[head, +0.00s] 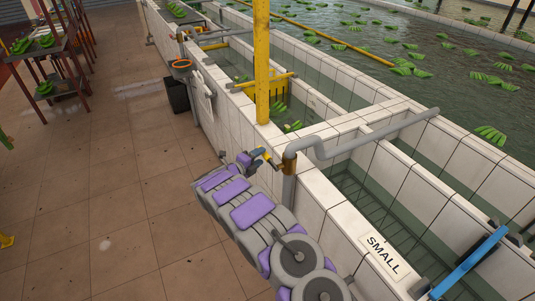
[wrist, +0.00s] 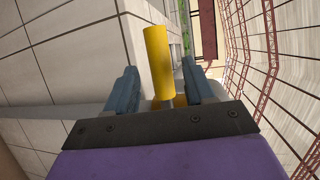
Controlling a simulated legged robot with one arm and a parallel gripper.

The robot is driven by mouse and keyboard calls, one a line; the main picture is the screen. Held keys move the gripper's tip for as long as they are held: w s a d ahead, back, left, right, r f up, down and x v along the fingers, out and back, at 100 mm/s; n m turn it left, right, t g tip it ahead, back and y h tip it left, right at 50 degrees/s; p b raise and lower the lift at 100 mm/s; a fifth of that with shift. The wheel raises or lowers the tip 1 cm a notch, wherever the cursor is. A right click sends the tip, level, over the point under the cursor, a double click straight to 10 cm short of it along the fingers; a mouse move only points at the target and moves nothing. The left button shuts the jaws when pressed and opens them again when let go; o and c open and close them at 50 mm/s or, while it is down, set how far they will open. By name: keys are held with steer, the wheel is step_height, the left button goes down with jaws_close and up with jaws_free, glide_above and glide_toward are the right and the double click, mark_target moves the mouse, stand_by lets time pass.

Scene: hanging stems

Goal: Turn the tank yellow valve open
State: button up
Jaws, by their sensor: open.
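The yellow valve (head: 288,165) sits on a grey pipe at the tank's outer wall in the head view. My gripper (head: 263,155) is at the valve's left side, at the end of my purple and grey arm. In the wrist view the yellow valve handle (wrist: 158,55) stands between the two blue-grey fingers of my gripper (wrist: 159,75). The fingers are open, with a gap on each side of the handle.
The grey pipe (head: 340,143) bends over the white tiled tank wall (head: 335,205). A yellow post (head: 262,65) rises behind the valve. A sign reading SMALL (head: 383,254) and a blue bar (head: 468,263) are at right. The brown tiled floor (head: 130,190) at left is mostly clear.

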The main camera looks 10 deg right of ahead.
mark_target(264, 154)
steer(key=x, duration=0.4)
steer(key=shift+w+f, duration=0.2)
steer(key=shift+f, duration=0.05)
steer(key=shift+w+d+b, duration=0.35)
steer(key=shift+w, duration=0.1)
steer(key=shift+w+d, duration=0.15)
steer(key=shift+d, duration=0.15)
steer(key=shift+c, duration=0.5)
steer(key=shift+f, duration=0.1)
jaws_close()
